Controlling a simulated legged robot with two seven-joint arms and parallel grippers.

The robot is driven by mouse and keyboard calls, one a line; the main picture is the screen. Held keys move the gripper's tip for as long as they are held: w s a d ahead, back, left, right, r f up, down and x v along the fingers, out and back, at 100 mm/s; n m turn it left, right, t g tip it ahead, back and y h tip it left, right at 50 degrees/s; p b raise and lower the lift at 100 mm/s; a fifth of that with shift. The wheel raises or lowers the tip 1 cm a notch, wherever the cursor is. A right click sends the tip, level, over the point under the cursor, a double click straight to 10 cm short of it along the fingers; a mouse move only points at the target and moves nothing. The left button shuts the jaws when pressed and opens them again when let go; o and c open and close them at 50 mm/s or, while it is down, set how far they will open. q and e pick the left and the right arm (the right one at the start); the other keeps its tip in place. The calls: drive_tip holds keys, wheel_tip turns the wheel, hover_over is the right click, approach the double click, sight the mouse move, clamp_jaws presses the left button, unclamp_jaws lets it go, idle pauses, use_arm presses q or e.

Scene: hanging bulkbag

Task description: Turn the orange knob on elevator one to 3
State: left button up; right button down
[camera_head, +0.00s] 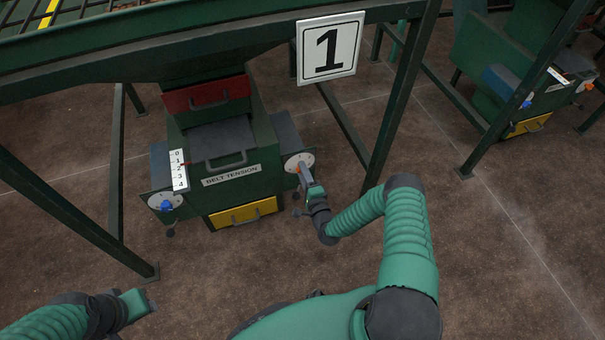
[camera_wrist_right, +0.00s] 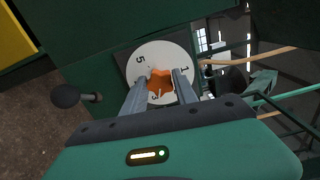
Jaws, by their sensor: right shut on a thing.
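The orange knob (camera_wrist_right: 160,80) sits in the middle of a white numbered dial (camera_wrist_right: 172,57) on elevator one's right side. My right gripper (camera_wrist_right: 161,78) has its two fingers on either side of the knob and is shut on it. In the head view the same dial (camera_head: 299,162) shows beside my right gripper (camera_head: 304,172).
Elevator one (camera_head: 222,165) carries a "1" sign (camera_head: 329,47), a belt tension scale (camera_head: 179,170), a blue knob (camera_head: 166,205), a red panel (camera_head: 207,95) and a yellow drawer (camera_head: 243,213). A dark ball-ended lever (camera_wrist_right: 66,96) stands beside the dial. Green frame legs (camera_head: 400,95) stand close by. Floor in front is clear.

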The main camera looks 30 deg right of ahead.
drive_tip(key=shift+s+d+f+m, duration=0.15)
drive_tip(key=shift+d+m, duration=0.2)
drive_tip(key=shift+m, duration=0.25)
drive_tip(key=c, duration=1.4)
unclamp_jaws()
drive_tip(key=o, duration=0.4)
drive_tip(key=shift+a, duration=0.1)
drive_tip(key=shift+o, duration=0.2)
drive_tip(key=p+v, duration=0.5)
drive_tip(key=v, duration=1.1)
drive_tip(key=shift+s+a, duration=0.25)
drive_tip(key=shift+s, duration=0.1)
